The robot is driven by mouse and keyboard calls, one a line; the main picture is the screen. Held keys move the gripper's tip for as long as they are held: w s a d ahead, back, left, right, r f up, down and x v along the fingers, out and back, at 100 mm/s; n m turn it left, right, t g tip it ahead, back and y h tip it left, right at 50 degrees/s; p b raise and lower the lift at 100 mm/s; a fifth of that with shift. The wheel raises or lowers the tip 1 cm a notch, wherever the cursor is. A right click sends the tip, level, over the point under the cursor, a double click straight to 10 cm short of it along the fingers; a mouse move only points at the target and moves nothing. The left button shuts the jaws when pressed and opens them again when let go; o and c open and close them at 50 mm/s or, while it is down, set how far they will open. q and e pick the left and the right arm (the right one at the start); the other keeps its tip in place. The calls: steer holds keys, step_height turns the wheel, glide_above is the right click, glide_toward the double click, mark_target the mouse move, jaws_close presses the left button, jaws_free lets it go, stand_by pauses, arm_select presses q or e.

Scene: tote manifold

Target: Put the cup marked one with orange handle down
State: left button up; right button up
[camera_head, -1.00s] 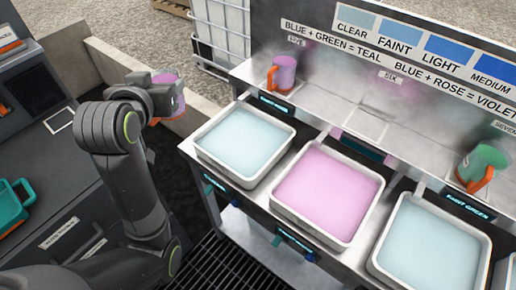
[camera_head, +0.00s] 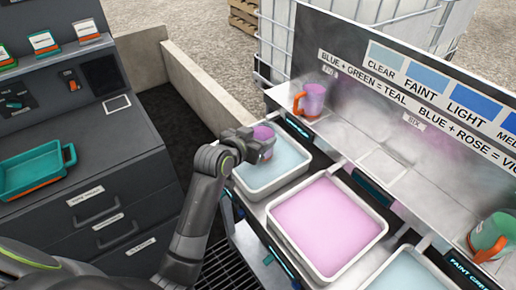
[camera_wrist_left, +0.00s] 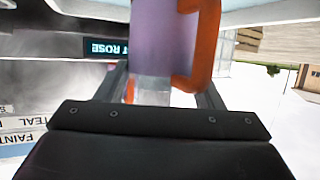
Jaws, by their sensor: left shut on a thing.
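My left gripper (camera_head: 257,148) is shut on a purple-pink cup (camera_head: 265,133). In the head view the cup appears over the far edge of the left pale-blue tray (camera_head: 239,187); its height above the tray is hard to tell. In the left wrist view the lavender cup (camera_wrist_left: 160,40) sits between the fingers, with its orange handle (camera_wrist_left: 207,45) to the right. No number mark on it is readable. My right gripper is not in view.
A pink-filled tray (camera_head: 278,237) is beside the pale-blue one. A purple cup (camera_head: 312,101) with an orange handle and a green cup (camera_head: 489,232) stand on the steel shelf behind. A bare square outline (camera_head: 382,165) lies between them. A teal tray (camera_head: 35,172) is on the left console.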

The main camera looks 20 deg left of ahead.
arm_select(q)
steer(key=shift+f, duration=2)
steer(key=shift+f, duration=0.15)
steer(key=o, duration=1.1)
steer(key=shift+c, duration=0.2)
steer(key=shift+s+r, duration=0.1)
steer(key=shift+r, duration=0.1)
steer(key=v, duration=1.1)
steer(key=shift+s+r, duration=0.2)
steer(key=shift+s, duration=0.15)
steer(key=shift+a, duration=0.2)
